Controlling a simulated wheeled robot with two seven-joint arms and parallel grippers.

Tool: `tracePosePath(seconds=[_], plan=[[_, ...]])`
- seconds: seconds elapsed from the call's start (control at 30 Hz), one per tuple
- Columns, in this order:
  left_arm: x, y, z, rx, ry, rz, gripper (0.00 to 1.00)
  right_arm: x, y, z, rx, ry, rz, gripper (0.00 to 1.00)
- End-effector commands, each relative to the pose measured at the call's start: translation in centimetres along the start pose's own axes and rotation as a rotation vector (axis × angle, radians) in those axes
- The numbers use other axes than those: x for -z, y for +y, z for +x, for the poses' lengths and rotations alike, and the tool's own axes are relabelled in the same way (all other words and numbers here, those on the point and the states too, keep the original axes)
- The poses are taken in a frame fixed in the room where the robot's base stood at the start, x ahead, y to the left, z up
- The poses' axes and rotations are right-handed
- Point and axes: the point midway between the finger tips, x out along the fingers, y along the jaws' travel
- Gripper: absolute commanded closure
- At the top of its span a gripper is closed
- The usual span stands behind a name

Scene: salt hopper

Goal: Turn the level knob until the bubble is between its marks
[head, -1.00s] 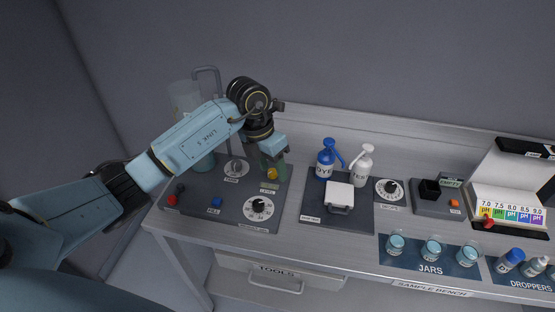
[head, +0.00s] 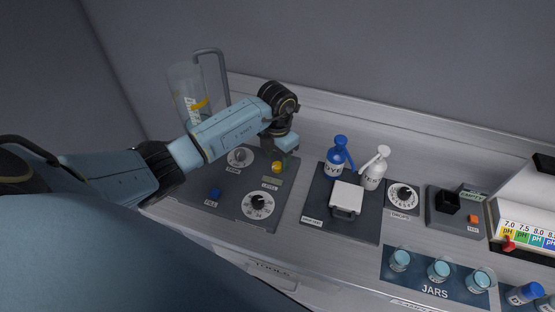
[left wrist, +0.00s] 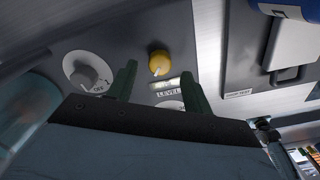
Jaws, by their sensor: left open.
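The yellow level knob (head: 278,167) stands on the dark panel at the left of the bench, above its LEVEL label (head: 270,184). In the left wrist view the knob (left wrist: 158,63) shows with a small pale window (left wrist: 167,83) below it. The bubble and its marks are too small to make out. My left gripper (head: 289,160) is over the panel close to the knob. In the left wrist view its two green fingers (left wrist: 158,72) are open, to either side of the knob in the picture, with nothing between them. Whether they touch the knob cannot be told. My right gripper is not in view.
The panel also has a drain dial (head: 239,157), a blue fill button (head: 214,194) and a black-and-white dial (head: 258,205). A glass cylinder (head: 188,90) stands behind my arm. Blue (head: 338,158) and white (head: 374,168) bottles stand to the right.

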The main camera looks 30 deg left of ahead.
Motion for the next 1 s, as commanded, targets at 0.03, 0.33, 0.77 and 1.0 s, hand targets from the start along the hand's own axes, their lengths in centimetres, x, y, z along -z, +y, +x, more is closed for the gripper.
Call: tracePosePath(seconds=[0.03,0.33,0.77,1.0], plan=[[0.0,-0.1,0.8,0.002,0.002,-0.003,0.5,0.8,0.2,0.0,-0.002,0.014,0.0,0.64],[0.0,0.0,2.6,0.001,-0.001,0.0,0.5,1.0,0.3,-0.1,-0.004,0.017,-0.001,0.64],[0.0,0.0,2.6,0.0,-0.001,0.0,0.78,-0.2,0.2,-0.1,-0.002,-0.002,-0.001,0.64],[-0.1,0.1,2.6,-0.002,-0.001,0.013,0.94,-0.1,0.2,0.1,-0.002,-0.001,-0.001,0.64]])
